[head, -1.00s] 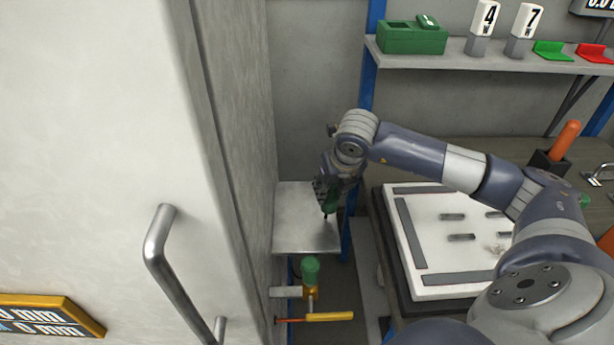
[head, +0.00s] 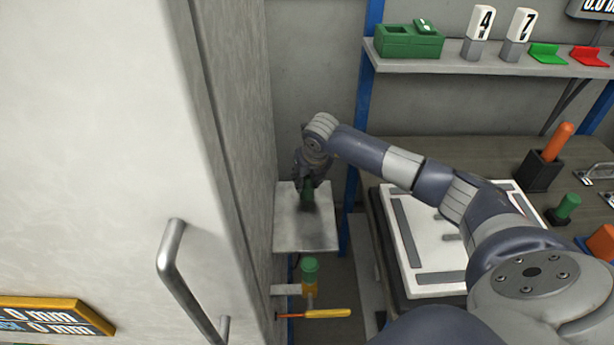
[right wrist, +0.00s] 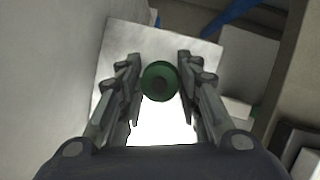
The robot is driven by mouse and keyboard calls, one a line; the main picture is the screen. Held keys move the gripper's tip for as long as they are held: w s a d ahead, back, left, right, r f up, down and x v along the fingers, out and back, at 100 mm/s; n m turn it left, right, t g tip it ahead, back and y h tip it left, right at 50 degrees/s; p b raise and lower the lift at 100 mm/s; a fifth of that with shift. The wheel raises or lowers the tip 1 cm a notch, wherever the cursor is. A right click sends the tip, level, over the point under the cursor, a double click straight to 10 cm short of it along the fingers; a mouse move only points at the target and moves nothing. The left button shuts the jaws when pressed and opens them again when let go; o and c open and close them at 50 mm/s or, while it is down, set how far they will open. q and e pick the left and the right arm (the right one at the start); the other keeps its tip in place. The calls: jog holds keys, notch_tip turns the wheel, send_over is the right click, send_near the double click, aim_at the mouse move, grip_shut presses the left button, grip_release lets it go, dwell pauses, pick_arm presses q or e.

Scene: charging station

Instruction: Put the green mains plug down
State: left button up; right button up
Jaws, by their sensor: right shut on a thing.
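The green mains plug (head: 307,195) is between the fingers of my right gripper (head: 308,185), over a small bare metal shelf (head: 305,235) beside the pale cabinet wall. In the right wrist view the plug's round green end (right wrist: 160,82) sits between the two fingers, with the bright shelf (right wrist: 118,45) behind it. My right gripper is shut on the plug and points down. A dark shadow lies on the shelf just below the plug; I cannot tell whether the plug touches the shelf. My left gripper is not in view.
A green-capped valve (head: 310,270) with a yellow lever (head: 328,313) is below the shelf's front edge. A cabinet door handle (head: 175,270) sticks out at left. A white slotted board (head: 440,285) lies right of a blue post (head: 350,205). The shelf's front part is clear.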

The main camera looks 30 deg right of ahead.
jog(key=o, duration=1.1)
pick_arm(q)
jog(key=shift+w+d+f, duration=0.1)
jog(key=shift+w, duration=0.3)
pick_arm(e)
jog(key=shift+r, duration=0.2)
pick_arm(q)
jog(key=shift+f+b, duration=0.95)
jog(key=shift+b, duration=0.2)
pick_arm(e)
jog(key=v, duration=1.1)
jog(key=shift+s+a+r, duration=0.1)
jog(key=shift+s+r, duration=0.2)
